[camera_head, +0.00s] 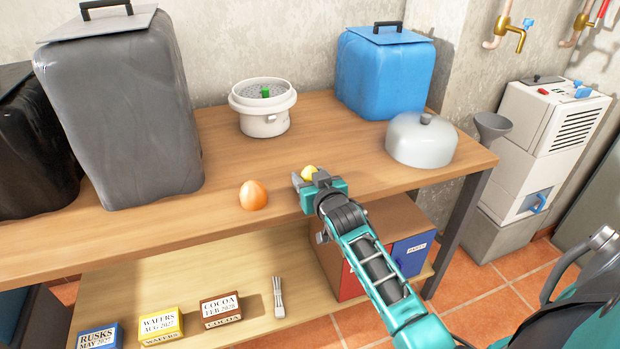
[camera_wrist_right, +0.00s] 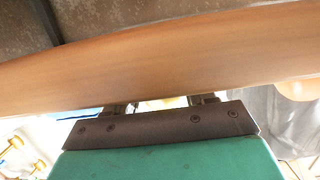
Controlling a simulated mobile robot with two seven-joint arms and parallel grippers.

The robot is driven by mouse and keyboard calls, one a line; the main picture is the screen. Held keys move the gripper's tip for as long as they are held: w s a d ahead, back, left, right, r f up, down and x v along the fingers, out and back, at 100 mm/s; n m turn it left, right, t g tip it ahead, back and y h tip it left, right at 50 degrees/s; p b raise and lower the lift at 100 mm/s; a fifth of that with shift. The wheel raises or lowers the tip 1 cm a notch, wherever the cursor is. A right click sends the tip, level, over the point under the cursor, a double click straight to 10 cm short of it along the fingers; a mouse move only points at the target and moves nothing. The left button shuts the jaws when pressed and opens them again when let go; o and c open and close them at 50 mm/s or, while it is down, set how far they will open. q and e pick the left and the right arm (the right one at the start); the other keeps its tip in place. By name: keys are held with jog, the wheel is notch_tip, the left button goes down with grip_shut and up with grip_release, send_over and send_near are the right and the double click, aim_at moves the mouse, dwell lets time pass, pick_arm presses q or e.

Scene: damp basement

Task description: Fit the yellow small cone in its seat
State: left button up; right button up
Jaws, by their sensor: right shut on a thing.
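My right gripper (camera_head: 310,179) reaches in from the lower right over the front part of the wooden table. It is shut on the yellow small cone (camera_head: 309,171), whose top shows just beyond the fingers. In the right wrist view, only a thin bit of yellow shows between the fingers (camera_wrist_right: 162,103). The cone's lower part is hidden, so I cannot tell whether it touches the table. I cannot make out for sure which thing holds its seat. A white round tub (camera_head: 264,122) with a grey speckled top and a small green piece (camera_head: 265,92) stands farther back. My left gripper is not in view.
An orange egg-shaped thing (camera_head: 253,195) is close left of the gripper on the tabletop (camera_head: 345,135). A grey dome with a knob (camera_head: 421,140) stands right, a blue container (camera_head: 386,75) behind it, and a big grey container (camera_head: 120,110) left. Boxes (camera_head: 221,307) lie on the shelf below.

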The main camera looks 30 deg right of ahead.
jog(key=c, duration=0.4)
